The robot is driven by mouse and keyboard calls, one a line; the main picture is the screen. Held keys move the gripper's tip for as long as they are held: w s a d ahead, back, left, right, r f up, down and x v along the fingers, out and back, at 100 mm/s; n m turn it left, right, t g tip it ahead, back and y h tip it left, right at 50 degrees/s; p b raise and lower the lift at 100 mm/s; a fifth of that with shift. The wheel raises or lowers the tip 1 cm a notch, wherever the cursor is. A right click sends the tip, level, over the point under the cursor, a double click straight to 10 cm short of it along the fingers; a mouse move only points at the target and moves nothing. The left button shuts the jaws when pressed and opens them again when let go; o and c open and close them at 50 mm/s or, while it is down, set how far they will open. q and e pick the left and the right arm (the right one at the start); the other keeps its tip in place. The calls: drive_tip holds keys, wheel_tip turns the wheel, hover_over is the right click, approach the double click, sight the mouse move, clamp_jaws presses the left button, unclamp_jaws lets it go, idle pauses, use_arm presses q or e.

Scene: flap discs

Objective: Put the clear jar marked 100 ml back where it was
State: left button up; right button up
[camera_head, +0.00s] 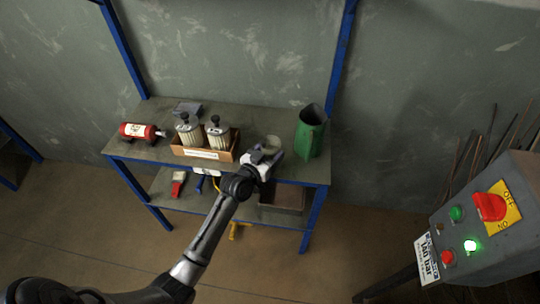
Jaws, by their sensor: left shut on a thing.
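My left gripper (264,161) reaches over the front right part of the workbench. It is shut on a small pale, see-through round vessel, which looks like the clear jar (271,144). Its marking cannot be read, and the gripper hides its lower part. I cannot tell whether the jar touches the bench top. To its left, a brown open box (214,157) holds two pale containers with black tops (188,131) (218,134). My right gripper is not in view.
On the bench (163,152), a red cylinder (138,131) lies at the left, a small grey block (187,107) sits behind the box, and a green jug (311,131) stands at the right. A grey control box (480,240) with buttons stands at the far right.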

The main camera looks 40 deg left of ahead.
use_arm(q)
drive_tip(key=shift+f, duration=0.1)
drive_tip(key=shift+f, duration=0.1)
drive_tip(key=o, duration=1)
drive_tip(key=shift+c, duration=0.2)
